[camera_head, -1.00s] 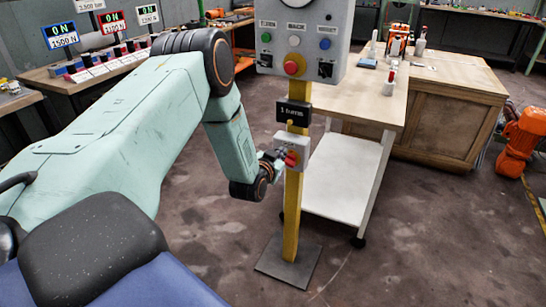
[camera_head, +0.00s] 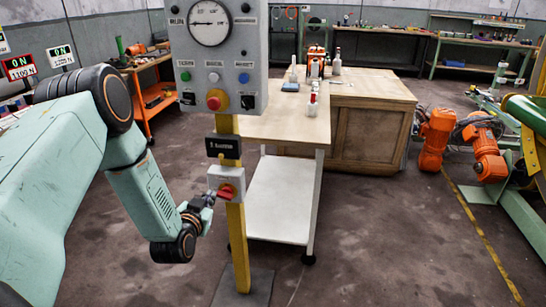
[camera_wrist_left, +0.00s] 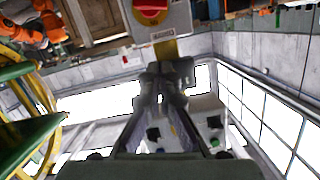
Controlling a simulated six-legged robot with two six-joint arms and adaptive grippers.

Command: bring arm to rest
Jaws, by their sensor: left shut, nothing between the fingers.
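My left arm comes in from the left, and its gripper (camera_head: 208,199) is just left of a red rotary knob (camera_head: 226,191) on a small grey box on the yellow post (camera_head: 237,245). In the left wrist view the fingers (camera_wrist_left: 164,72) are shut with nothing between them. The red knob (camera_wrist_left: 150,10) shows there at the top edge, beyond the fingertips. A gap shows between fingertips and knob in that view. The head view does not clearly show whether they touch. My right gripper is not in view.
A grey control panel (camera_head: 212,75) with a gauge and buttons tops the post, beside my left arm. A white-shelved cart (camera_head: 280,200) and a wooden cabinet (camera_head: 370,135) stand behind. An orange robot arm (camera_head: 437,140) is at the right. Floor at the front right is clear.

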